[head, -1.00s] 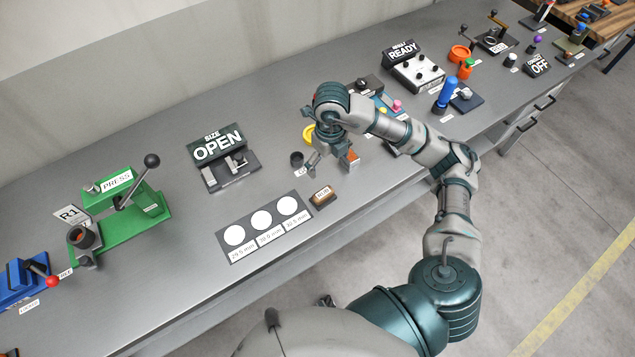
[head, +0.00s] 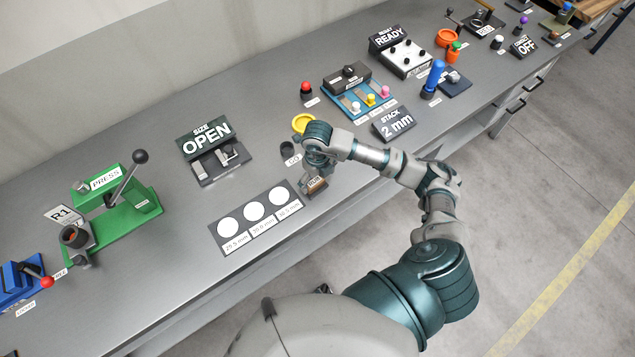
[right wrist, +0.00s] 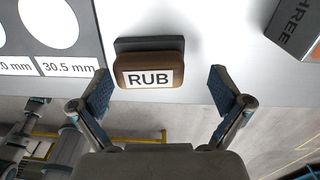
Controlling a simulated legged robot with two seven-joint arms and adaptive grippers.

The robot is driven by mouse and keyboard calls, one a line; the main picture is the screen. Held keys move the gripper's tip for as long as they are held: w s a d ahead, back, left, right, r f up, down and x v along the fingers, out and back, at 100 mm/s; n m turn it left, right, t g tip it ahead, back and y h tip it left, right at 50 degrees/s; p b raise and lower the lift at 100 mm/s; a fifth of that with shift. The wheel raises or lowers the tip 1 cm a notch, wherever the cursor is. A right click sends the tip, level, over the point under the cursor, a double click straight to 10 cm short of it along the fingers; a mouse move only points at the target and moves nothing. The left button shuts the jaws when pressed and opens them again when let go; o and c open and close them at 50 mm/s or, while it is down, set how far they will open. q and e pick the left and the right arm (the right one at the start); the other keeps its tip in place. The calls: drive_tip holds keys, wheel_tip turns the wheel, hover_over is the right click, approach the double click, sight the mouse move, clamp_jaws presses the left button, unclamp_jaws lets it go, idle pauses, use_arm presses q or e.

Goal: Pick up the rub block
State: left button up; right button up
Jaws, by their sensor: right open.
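The rub block (head: 315,184) is a small brown block with a white label reading RUB. It sits on the grey bench near the front edge, just right of the card with white circles. My right gripper (head: 313,183) is over it, pointing down, and partly covers it in the head view. In the right wrist view the rub block (right wrist: 149,70) lies ahead of and between the two open fingers of the gripper (right wrist: 158,92), with clear gaps on both sides. The fingers do not touch it. My left gripper is not in view.
The size card (head: 254,217) with three white circles lies left of the block. A STACK 2 mm sign (head: 394,124) is to the right. A grey block marked THREE (right wrist: 297,28) shows in the right wrist view.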

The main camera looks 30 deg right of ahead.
drive_tip(key=shift+a+f, duration=0.2)
drive_tip(key=shift+f, duration=0.3)
drive_tip(key=shift+a+f, duration=0.1)
drive_tip(key=shift+a, duration=0.5)
drive_tip(key=c, duration=0.7)
drive_tip(key=shift+d, duration=0.1)
drive_tip(key=c, duration=0.4)
drive_tip(key=shift+d, duration=0.15)
drive_tip(key=shift+c, duration=0.8)
drive_tip(key=shift+d, duration=0.2)
drive_tip(key=shift+a+r, duration=0.15)
drive_tip(key=shift+r, duration=0.65)
drive_tip(key=shift+s+r+b, duration=0.2)
drive_tip(key=shift+r+b, duration=0.15)
drive_tip(key=shift+r, duration=0.7)
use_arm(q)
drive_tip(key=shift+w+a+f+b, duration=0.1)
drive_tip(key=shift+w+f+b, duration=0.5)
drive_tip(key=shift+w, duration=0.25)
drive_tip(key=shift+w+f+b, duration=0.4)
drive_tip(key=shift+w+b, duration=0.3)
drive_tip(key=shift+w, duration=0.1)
use_arm(e)
drive_tip(key=s+d, duration=0.2)
drive_tip(key=s, duration=0.5)
drive_tip(key=s+d+r, duration=0.1)
drive_tip(key=s+d, duration=0.2)
drive_tip(key=s, duration=0.4)
drive_tip(key=shift+s+r, duration=0.2)
drive_tip(key=shift+s, duration=0.15)
